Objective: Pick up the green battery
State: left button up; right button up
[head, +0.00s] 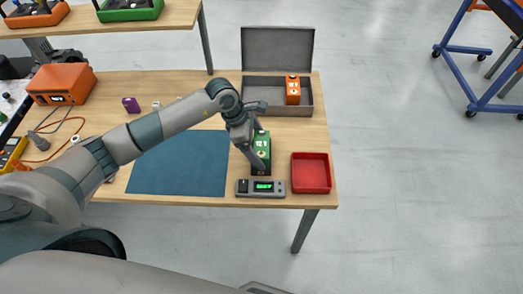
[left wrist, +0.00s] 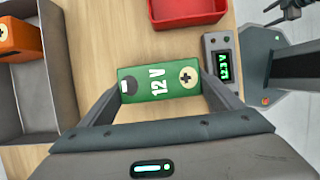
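The green battery (head: 261,150) stands upright on the table behind a small meter. In the left wrist view its green top (left wrist: 160,83) shows "12 V" and a plus mark. My left gripper (head: 257,146) reaches down over it from above. In the left wrist view the two fingers of my left gripper (left wrist: 161,92) lie against opposite ends of the battery, with no clear gap, so it looks shut on it. The lower finger parts are partly hidden. A dark part at the top right of the left wrist view may be my right gripper (left wrist: 287,10); its fingers are unclear.
A grey meter (head: 261,187) lies just in front of the battery. A red tray (head: 311,186) is to its right. An open grey box (head: 262,103) behind holds an orange battery (head: 293,90). A blue mat (head: 180,163) lies left. An orange device (head: 62,83) stands far left.

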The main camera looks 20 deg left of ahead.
pick_arm(q)
jog(key=c, duration=0.5)
jog(key=shift+w+r, duration=0.1)
jog(key=shift+r, duration=0.05)
jog(key=shift+r+b, duration=0.5)
jog(key=shift+r, duration=0.15)
notch_tip(320, 180, up, 3)
jog(key=shift+f+b, duration=0.15)
jog(key=shift+b, duration=0.6)
jog(key=s+d+r+b, duration=0.1)
jog(key=s+d+r, duration=0.1)
jog(key=d, duration=0.1)
jog(key=s+d+r+b, duration=0.1)
jog(key=s+d+r, duration=0.1)
jog(key=d, duration=0.1)
jog(key=s+d+r+b, duration=0.2)
jog(key=d+r, duration=0.1)
jog(key=d, duration=0.1)
jog(key=shift+d, duration=0.1)
